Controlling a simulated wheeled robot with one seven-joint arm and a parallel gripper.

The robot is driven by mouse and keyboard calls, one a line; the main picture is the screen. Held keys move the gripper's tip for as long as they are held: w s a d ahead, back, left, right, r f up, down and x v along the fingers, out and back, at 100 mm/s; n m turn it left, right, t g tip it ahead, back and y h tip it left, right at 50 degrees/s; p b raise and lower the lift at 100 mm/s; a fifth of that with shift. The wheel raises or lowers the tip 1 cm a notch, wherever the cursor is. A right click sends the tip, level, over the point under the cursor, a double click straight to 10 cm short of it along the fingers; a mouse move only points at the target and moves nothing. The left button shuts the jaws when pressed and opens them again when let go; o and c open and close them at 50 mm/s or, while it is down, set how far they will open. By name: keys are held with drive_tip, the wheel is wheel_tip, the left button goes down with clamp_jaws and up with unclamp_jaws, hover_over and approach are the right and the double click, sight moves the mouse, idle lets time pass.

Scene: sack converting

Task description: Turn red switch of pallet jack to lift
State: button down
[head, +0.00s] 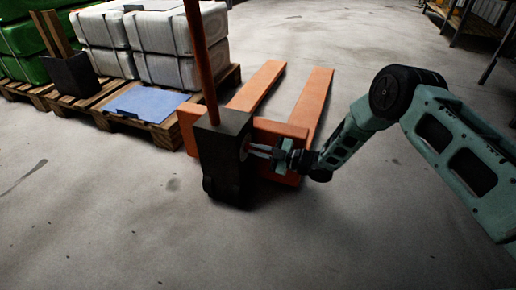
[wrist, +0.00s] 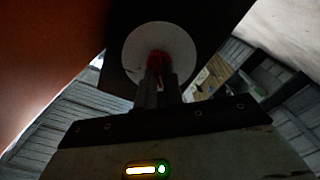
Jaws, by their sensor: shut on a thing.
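The orange pallet jack (head: 266,133) stands on the floor, its two forks pointing away and its orange handle rising from a dark housing (head: 222,160). The red switch (wrist: 158,61) sits in front of a round pale plate (wrist: 148,42) on the dark housing in the wrist view. My gripper (head: 256,151) reaches in from the right to the housing's side. In the wrist view its fingers (wrist: 158,85) are shut on the red switch and partly cover it. The switch's exact angle is hard to tell.
Wooden pallets (head: 165,128) at the back left carry wrapped white stacks (head: 165,45), green sacks (head: 22,38) and a blue sheet (head: 146,103). A dark metal rack (head: 480,22) stands at the upper right. The floor in front is clear.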

drive_tip(key=shift+d+f+n, duration=0.1)
drive_tip(key=shift+f+n, duration=0.05)
drive_tip(key=shift+n, duration=0.45)
drive_tip(key=c, duration=1.5)
unclamp_jaws()
drive_tip(key=shift+d, duration=0.1)
drive_tip(key=shift+p+v, duration=3.75)
drive_tip(key=shift+v, duration=4.9)
